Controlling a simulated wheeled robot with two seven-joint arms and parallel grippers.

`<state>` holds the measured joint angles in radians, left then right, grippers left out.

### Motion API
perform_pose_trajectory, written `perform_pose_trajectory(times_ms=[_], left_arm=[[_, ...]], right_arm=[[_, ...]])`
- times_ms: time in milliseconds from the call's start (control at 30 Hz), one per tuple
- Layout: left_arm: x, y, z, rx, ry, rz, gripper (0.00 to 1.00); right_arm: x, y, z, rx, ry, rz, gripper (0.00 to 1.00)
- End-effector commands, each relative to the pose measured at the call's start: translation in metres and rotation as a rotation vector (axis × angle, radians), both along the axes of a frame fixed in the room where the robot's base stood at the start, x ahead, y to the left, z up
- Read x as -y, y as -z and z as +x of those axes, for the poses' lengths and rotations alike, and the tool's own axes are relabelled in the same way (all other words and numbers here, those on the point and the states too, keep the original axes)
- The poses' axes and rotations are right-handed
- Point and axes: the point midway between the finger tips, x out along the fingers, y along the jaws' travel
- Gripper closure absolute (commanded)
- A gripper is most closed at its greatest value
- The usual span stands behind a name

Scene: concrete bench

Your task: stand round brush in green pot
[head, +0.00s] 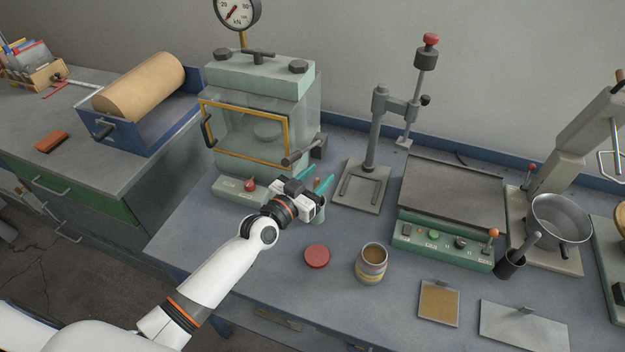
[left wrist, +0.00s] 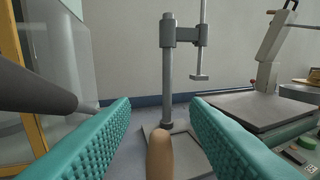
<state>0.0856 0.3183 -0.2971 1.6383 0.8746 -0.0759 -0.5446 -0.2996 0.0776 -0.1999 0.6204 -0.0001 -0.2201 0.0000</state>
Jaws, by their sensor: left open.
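My left gripper (head: 319,182) is open, with its teal padded fingers pointing away over the bench, in front of the green press. In the left wrist view, a rounded tan wooden handle end (left wrist: 160,155) stands up between the two fingers (left wrist: 162,108), with space on both sides. I cannot tell for sure that it belongs to the round brush. In the head view, my gripper hides most of what is there. A small green shape (head: 320,212) shows just below the fingers; I cannot tell whether it is the green pot. My right gripper is not in view.
A press with a clear guard (head: 260,78) stands behind left, a column stand (head: 372,130) behind right. A red lid (head: 317,256) and an open tin (head: 371,265) are nearer the front. A hotplate (head: 450,195) and a black cup (head: 509,264) lie right.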

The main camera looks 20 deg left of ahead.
Motion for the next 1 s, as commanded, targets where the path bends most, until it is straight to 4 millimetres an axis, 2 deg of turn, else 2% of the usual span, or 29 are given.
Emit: perform_pose_trajectory(times_ms=[167, 400, 600, 800, 1000], left_arm=[[-0.006, 0.002, -0.017, -0.002, -0.001, 0.0, 0.58], [-0.023, 0.003, -0.065, -0.003, 0.0, 0.004, 0.58], [-0.035, 0.001, -0.098, -0.002, 0.0, 0.002, 0.58], [-0.04, -0.001, -0.112, 0.0, 0.0, 0.001, 0.58], [-0.041, -0.001, -0.113, 0.001, 0.0, 0.001, 0.58]], right_arm=[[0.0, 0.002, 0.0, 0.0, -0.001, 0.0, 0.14], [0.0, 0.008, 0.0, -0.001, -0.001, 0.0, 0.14], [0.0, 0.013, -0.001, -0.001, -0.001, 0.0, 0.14], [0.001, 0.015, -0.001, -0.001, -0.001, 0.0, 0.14], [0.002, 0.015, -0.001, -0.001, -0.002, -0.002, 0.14]])
